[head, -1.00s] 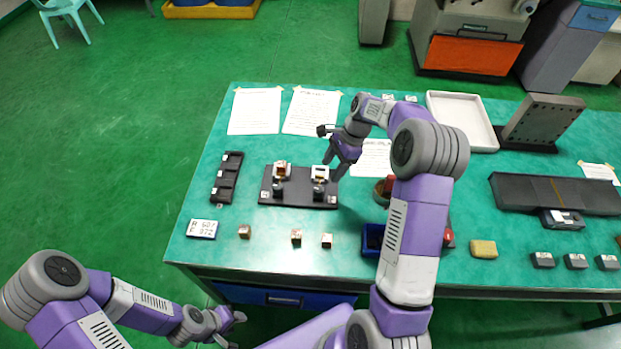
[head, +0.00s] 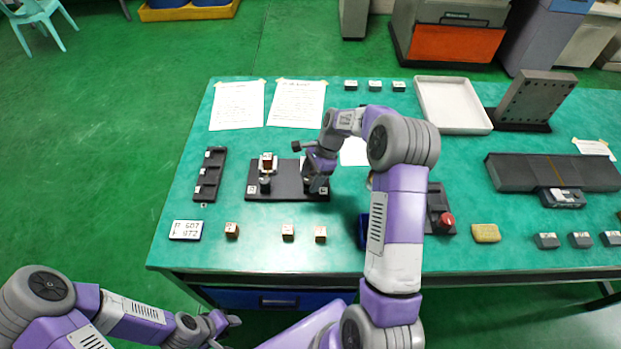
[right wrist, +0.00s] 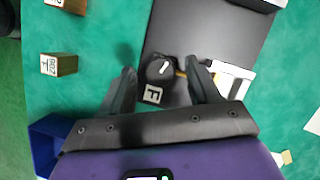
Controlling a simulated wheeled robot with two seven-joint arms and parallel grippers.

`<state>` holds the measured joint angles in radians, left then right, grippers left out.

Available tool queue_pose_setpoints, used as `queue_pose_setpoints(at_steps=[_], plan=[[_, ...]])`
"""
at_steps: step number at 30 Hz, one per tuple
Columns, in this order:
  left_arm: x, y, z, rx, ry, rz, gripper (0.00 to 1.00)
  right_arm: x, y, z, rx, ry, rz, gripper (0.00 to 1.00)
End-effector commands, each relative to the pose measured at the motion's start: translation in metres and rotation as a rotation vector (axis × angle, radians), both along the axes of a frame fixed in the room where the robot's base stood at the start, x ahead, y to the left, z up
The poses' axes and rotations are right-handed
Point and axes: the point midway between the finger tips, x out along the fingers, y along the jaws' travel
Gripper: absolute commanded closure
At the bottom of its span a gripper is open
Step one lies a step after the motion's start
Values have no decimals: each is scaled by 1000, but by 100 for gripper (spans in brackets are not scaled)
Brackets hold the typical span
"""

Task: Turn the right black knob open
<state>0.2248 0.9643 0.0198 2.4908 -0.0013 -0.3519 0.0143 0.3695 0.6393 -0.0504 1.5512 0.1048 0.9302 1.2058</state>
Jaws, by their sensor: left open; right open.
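A black plate (head: 290,192) on the green table carries two black knobs with white labels in front of them. The left knob (head: 265,184) stands in front of a small block in a white holder. The right knob is hidden by my right gripper (head: 315,186) in the head view. In the right wrist view the right knob (right wrist: 159,68), with a white mark on top, lies between the open fingers of my right gripper (right wrist: 161,72). Whether the fingers touch it I cannot tell. My left gripper (head: 230,322) is open and empty, low in front of the table.
Three small blocks, one of them (head: 288,232), stand in front of the plate. A black slotted rack (head: 208,174) is to its left. A blue bin (right wrist: 52,140) is partly hidden by my right arm. A white tray (head: 452,105) lies at the back.

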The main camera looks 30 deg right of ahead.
Motion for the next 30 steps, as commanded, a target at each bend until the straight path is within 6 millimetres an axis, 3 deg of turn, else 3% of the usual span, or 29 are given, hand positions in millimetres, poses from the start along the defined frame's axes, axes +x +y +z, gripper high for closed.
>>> queue_pose_setpoints(at_steps=[9,21,30], plan=[[0,0,-1,0,0,0,57,0,2,-4,0,0,0,39],[0,0,-1,0,0,0,57,0,2,-4,0,1,0,95],[0,0,4,0,0,0,57,1,2,-3,0,1,47,95]])
